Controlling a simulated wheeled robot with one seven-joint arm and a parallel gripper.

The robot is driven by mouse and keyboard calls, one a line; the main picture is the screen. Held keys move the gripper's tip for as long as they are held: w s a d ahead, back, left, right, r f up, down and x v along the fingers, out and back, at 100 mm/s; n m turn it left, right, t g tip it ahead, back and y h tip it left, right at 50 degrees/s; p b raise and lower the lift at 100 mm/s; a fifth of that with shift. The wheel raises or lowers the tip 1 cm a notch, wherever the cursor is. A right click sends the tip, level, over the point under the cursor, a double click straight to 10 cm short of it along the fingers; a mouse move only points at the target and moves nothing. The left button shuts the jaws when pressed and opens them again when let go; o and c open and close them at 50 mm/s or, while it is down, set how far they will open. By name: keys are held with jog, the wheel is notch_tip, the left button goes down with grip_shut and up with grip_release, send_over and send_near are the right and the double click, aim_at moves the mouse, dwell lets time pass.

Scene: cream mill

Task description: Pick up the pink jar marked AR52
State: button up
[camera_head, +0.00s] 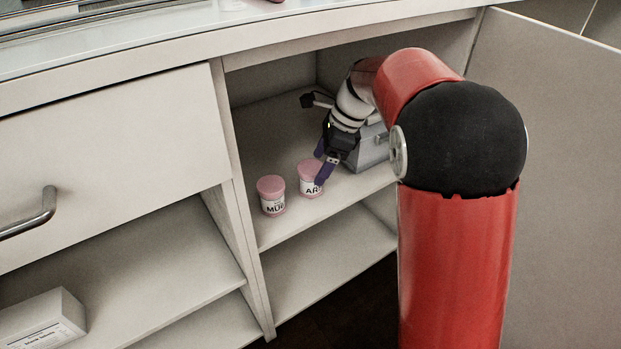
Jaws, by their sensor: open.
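The pink jar with a white label reading "AR" (307,174) stands upright on the upper shelf of the open cabinet; the rest of its label is hidden behind a finger. My gripper (321,166) is at this jar's right side, its purple fingertips open, one in front of the jar and one behind it near the lid. I cannot tell whether the fingers touch it. A second pink jar, labelled "MUG" or similar (271,196), stands just to the left, nearer the shelf's front edge.
A grey box (371,150) sits on the same shelf behind my gripper. The cabinet door (565,150) is open at the right. A divider (238,190) bounds the shelf at the left. A closed drawer (120,165) and a white box (42,322) are further left.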

aim_at(312, 177)
jog(key=x, duration=0.1)
jog(key=b+x, duration=0.1)
jog(key=x, duration=0.3)
jog(key=shift+s+a, duration=0.1)
jog(key=shift+s, duration=0.15)
jog(key=c, duration=1.1)
jog(key=shift+o, duration=0.2)
